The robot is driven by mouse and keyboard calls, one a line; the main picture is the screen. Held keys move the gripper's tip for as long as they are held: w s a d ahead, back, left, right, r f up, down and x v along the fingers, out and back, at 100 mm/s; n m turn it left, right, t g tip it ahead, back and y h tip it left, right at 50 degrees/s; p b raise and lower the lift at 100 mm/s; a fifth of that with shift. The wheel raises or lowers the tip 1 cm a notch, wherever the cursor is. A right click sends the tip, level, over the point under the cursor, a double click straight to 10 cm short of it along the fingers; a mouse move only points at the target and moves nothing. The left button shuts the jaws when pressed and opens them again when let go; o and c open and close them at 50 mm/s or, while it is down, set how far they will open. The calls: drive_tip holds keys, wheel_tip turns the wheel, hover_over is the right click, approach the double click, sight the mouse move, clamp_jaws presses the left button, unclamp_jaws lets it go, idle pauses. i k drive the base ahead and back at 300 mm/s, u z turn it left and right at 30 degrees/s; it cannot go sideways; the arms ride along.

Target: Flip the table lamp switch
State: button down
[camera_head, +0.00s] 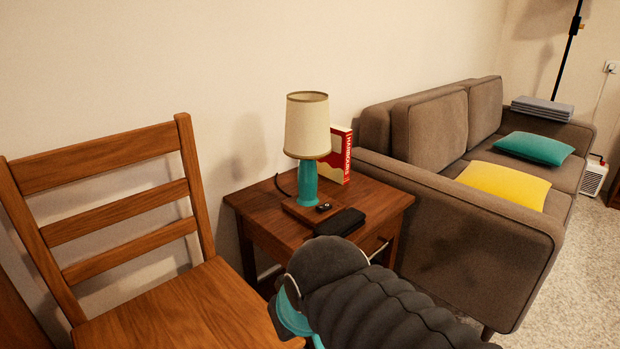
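The table lamp (307,125) stands upright on a wooden side table (259,210). It has a cream shade, a teal stem (307,181) and a square wooden foot. A small black piece (323,207) with a light spot sits at the front right of the foot and looks like the switch; its position, on or off, is too small to tell. I cannot tell for sure whether the lamp is lit. My gripper is not in view. Part of my arm, dark and ribbed with teal, shows at the bottom centre, in front of the table.
A black flat case (340,222) lies in front of the lamp foot, and a red book (336,157) stands behind it. A wooden chair (120,230) is left of the table. A grey-brown sofa (450,225) with yellow and teal cushions is on the right.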

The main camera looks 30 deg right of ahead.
sight(324, 207)
drive_tip(key=z, duration=0.35)
drive_tip(key=k, duration=0.1)
drive_tip(key=z, duration=0.35)
